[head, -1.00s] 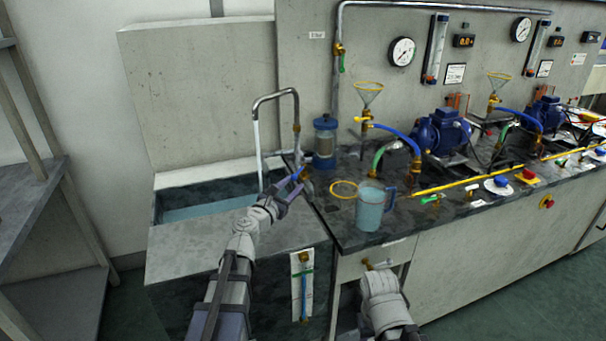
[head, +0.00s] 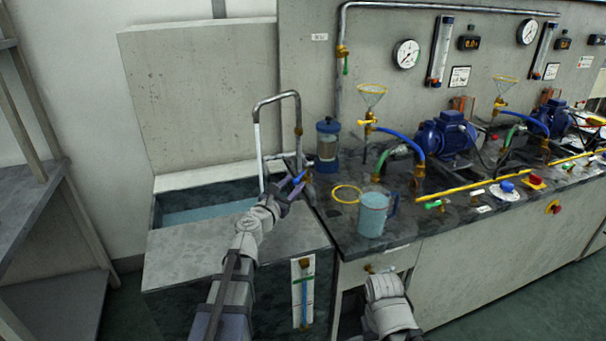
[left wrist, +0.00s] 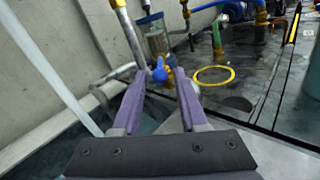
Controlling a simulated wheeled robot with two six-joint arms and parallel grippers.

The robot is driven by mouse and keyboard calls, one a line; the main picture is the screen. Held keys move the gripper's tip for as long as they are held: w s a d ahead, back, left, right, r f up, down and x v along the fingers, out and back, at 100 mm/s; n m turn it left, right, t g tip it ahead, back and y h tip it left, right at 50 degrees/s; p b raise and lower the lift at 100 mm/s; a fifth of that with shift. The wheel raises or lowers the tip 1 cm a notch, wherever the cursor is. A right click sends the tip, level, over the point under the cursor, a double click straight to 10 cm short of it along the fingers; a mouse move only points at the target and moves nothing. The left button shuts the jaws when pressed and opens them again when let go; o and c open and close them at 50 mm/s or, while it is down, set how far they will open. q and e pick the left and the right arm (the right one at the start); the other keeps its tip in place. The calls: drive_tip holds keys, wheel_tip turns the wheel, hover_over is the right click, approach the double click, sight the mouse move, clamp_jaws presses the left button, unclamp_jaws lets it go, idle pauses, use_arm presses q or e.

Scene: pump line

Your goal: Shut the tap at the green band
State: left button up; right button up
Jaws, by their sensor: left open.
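The tap has a bent grey spout (head: 276,98) over the sink. A pale stream of water (head: 259,150) runs from it. Its blue lever (head: 298,181) also shows in the left wrist view (left wrist: 160,73), on a brass body. My left gripper (head: 292,184) is open, with its purple fingers on either side of the lever in the wrist view; contact cannot be told. The sink (head: 172,240) holds bluish water. On its front, a gauge (head: 303,315) shows a blue column and a green band (head: 303,280); the column's top appears close to the band. My right gripper's fingers do not show.
A jug (head: 372,214) of bluish water and a yellow ring (head: 346,194) are on the dark bench right of the tap. A blue-capped jar (head: 327,147) stands close behind the tap. Pumps (head: 445,135) and hoses fill the bench further right.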

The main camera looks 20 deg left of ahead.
sight(307, 169)
use_arm(q)
drive_tip(key=w, duration=0.3)
drive_tip(key=w+d, duration=0.1)
drive_tip(key=w, duration=0.3)
drive_tip(key=shift+w+d, duration=0.15)
drive_tip(key=shift+d, duration=0.05)
clamp_jaws()
idle(1.2)
